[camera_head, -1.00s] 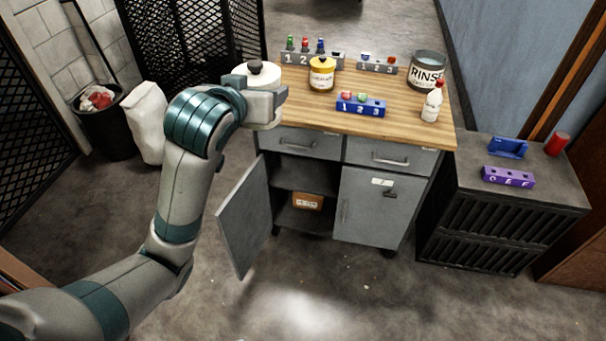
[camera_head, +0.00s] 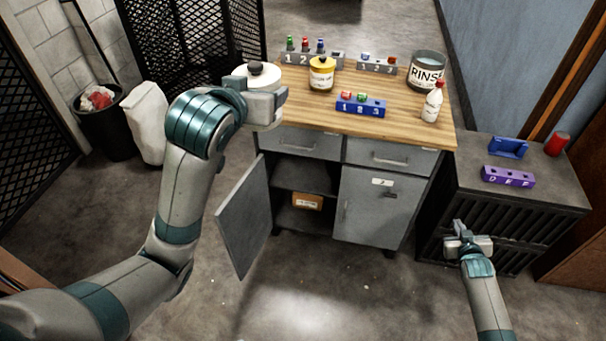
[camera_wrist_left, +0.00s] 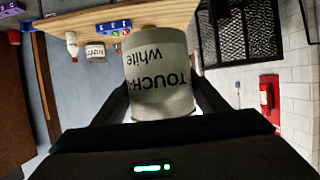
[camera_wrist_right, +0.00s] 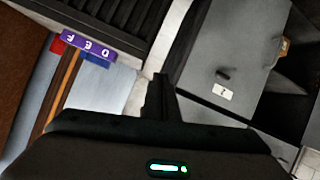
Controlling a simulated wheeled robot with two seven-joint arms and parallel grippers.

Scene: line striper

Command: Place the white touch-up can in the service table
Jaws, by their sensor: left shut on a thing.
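The white touch-up can (camera_head: 268,75) is held in my left gripper (camera_head: 260,92), left of the service table's top in the head view. Its printed side faces the left wrist camera (camera_wrist_left: 160,75), the lettering upside down, with a finger on each side. The service table (camera_head: 400,130) has a wooden top, two shut drawers and a cupboard below. Its left door (camera_head: 245,218) stands open, showing a shelf; its right door (camera_head: 370,208) is shut. My right gripper (camera_head: 460,230) is empty and low before the dark cabinet; its fingers look together in the right wrist view (camera_wrist_right: 157,92).
An orange-brown box (camera_head: 307,202) lies in the open cupboard. The dark cabinet (camera_head: 540,190) bears a purple block (camera_head: 508,176).

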